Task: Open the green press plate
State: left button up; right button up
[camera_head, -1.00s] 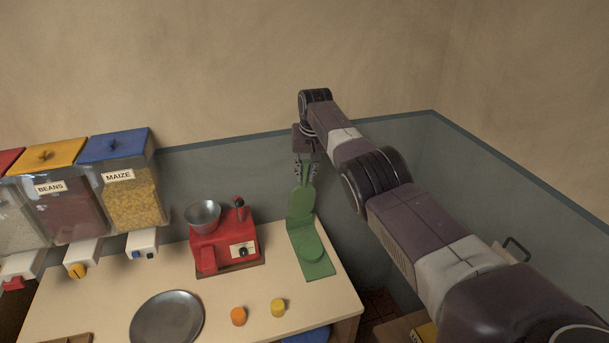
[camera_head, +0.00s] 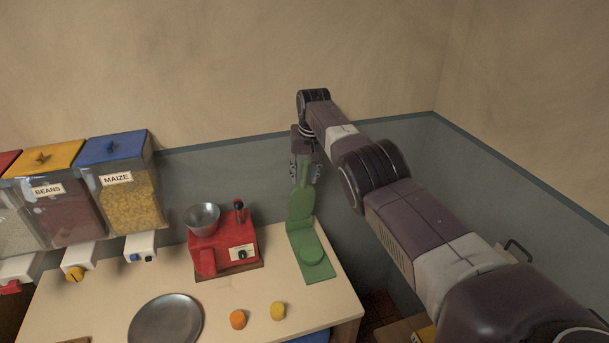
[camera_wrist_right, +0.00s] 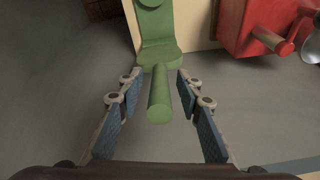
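The green press (camera_head: 312,254) stands at the back right of the counter. Its hinged plate (camera_head: 300,205) is raised and stands up from the base, with its handle pointing upward. My right gripper (camera_head: 305,180) is at the top of the handle, reached from above. In the right wrist view the green handle (camera_wrist_right: 160,95) lies between the two fingers of the right gripper (camera_wrist_right: 160,112). The fingers are spread, with a gap on both sides of the handle, so they do not touch it. My left gripper is not in view.
A red grinder (camera_head: 225,246) with a metal bowl stands left of the press. A metal plate (camera_head: 165,320), an orange piece (camera_head: 238,319) and a yellow piece (camera_head: 278,311) are in front. Clear dispensers (camera_head: 130,195) stand at left. A grey wall panel (camera_head: 225,175) is behind.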

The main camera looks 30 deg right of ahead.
jog(key=shift+r, duration=0.1)
jog(key=shift+v, duration=1.05)
jog(key=v, duration=0.9)
jog(key=shift+r, duration=0.35)
